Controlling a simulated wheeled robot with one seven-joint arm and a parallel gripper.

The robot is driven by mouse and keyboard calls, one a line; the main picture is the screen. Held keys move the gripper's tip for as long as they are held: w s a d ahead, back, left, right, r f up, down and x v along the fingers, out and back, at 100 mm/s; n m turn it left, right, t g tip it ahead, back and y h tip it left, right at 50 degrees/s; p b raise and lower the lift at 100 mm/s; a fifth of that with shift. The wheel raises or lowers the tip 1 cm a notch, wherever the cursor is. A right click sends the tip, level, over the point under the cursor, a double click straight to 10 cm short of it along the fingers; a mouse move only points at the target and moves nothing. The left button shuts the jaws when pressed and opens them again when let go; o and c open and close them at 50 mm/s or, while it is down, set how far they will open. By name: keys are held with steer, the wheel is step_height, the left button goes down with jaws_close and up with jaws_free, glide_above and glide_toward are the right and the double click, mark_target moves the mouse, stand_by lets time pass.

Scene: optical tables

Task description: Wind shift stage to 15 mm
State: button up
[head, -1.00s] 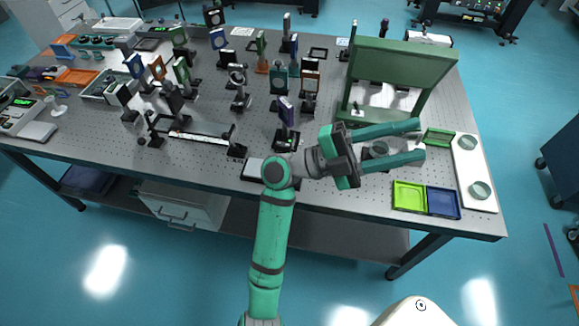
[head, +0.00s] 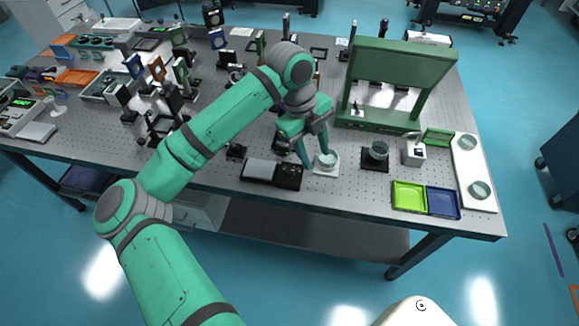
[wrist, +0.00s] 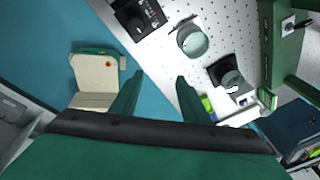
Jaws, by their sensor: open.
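My gripper (head: 313,160) is open above the front middle of the table, tilted down beside a round pale dish (head: 328,160) on a white square base. In the wrist view the fingers (wrist: 160,75) have nothing between them, and the dish (wrist: 192,42) lies beyond the right fingertip. A low black unit with a pale flat plate (head: 258,169) lies just left of the gripper at the front edge. Its black part with a round knob-like top shows in the wrist view (wrist: 137,20). I cannot tell for sure that this is the shift stage; no scale is readable.
A dark square pad with a glass dish (head: 376,153) and a small white box (head: 413,154) stand to the right. A tall green frame (head: 402,68) rises behind them. Lime (head: 409,197) and blue (head: 443,203) trays lie front right. Several mounted optics crowd the back left.

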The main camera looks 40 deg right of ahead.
steer(key=r+n+t+y, duration=0.1)
steer(key=t+y, duration=0.1)
glide_above(289, 169)
step_height(289, 169, down, 10)
steer(key=shift+s+f, duration=0.1)
steer(key=shift+f, duration=0.15)
steer(key=c, duration=1.1)
